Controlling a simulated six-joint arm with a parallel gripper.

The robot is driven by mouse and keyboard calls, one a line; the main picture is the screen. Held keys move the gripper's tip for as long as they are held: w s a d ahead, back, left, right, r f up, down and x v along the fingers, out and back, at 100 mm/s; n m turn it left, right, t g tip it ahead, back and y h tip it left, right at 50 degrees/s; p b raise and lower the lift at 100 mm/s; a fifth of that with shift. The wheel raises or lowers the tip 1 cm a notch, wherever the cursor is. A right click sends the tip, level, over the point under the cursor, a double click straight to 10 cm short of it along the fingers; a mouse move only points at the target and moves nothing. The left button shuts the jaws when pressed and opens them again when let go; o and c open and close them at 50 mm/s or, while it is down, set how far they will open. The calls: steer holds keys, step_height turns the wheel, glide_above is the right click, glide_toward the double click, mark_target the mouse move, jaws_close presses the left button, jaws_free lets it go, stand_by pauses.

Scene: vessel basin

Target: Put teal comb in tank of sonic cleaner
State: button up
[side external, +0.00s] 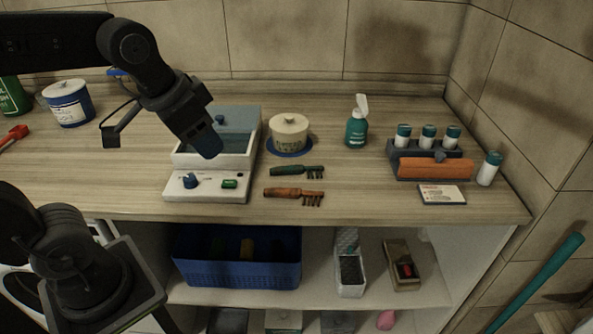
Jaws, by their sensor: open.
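The teal comb (297,170) lies flat on the wooden counter, right of the sonic cleaner. The sonic cleaner (206,187) is a white box with a blue knob and a green switch on its front panel. Its tank (236,161) is behind the panel and shows a dark teal inside, partly hidden by my arm. My gripper (208,146) is over the tank area, pointing down, left of the teal comb and apart from it. It is open, with nothing seen in it; the gap between the fingers is hard to see.
An orange-brown comb (294,193) lies just in front of the teal one. A lidded cream pot (289,133) on a blue saucer stands behind them.

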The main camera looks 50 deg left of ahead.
steer(key=w+a+m+g, duration=0.1)
steer(key=w+m+g, duration=0.15)
steer(key=w, duration=1.05)
steer(key=m+g, duration=0.2)
steer(key=m, duration=0.2)
glide_toward(295, 167)
step_height(295, 167, down, 3)
steer(key=shift+w+f, duration=0.1)
steer(key=shift+w, duration=0.1)
steer(key=shift+s+d+f, duration=0.1)
steer(key=shift+f, duration=1.35)
steer(key=shift+s+f, duration=0.1)
steer(key=shift+f, duration=1.4)
jaws_close()
steer(key=shift+r, duration=0.15)
